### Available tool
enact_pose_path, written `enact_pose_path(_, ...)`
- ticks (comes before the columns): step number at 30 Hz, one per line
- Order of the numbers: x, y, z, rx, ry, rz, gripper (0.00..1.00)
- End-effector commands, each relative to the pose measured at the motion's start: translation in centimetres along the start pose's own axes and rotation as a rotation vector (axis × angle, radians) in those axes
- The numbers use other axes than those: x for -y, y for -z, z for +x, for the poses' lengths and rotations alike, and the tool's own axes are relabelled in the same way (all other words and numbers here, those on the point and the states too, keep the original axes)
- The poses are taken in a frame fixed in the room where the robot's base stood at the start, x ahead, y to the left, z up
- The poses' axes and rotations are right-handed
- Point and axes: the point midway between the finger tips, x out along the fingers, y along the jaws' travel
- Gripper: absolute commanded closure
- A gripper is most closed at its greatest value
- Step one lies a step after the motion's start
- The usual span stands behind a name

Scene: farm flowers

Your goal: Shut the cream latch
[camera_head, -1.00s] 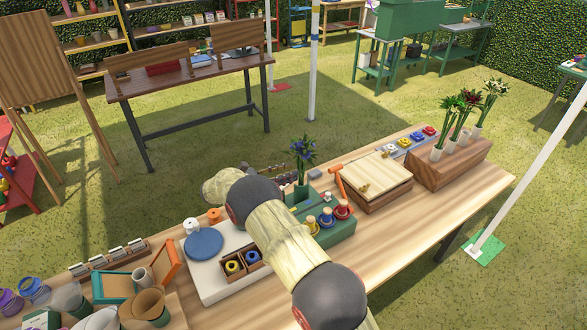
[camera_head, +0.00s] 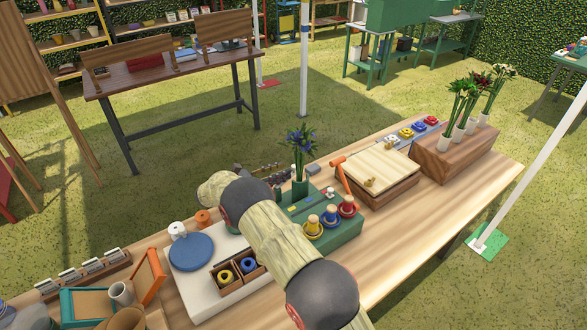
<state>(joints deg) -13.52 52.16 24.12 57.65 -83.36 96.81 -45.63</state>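I cannot single out a cream latch with certainty. A wooden box with a pale cream lid (camera_head: 384,165) stands on the long table, right of the middle. Its lid lies over the box, and a small brass-coloured fitting (camera_head: 370,183) shows near the lid's front left edge. Whether that fitting is fastened is too small to tell. My arm (camera_head: 275,235) reaches from the bottom right up and left across the table. Its far end is left of the box, beside the green block (camera_head: 340,237). I cannot make out my gripper or its fingers.
An orange-handled tool (camera_head: 343,174) stands against the box's left side. A flower vase (camera_head: 300,187) is left of it, and a wooden flower block (camera_head: 455,158) is right. A blue disc (camera_head: 192,252) on a white board lies left of my arm. The table's right front is clear.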

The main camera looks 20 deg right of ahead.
Motion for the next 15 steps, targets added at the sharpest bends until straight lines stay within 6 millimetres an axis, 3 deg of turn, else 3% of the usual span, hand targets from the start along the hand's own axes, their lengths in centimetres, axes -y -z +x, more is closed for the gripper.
enact_pose_path(7, 0.1, 0.2, 3.9, 0.000, 0.003, -0.001, 0.67)
enact_pose_path(15, 0.0, 0.1, 5.7, 0.000, 0.000, 0.000, 0.67)
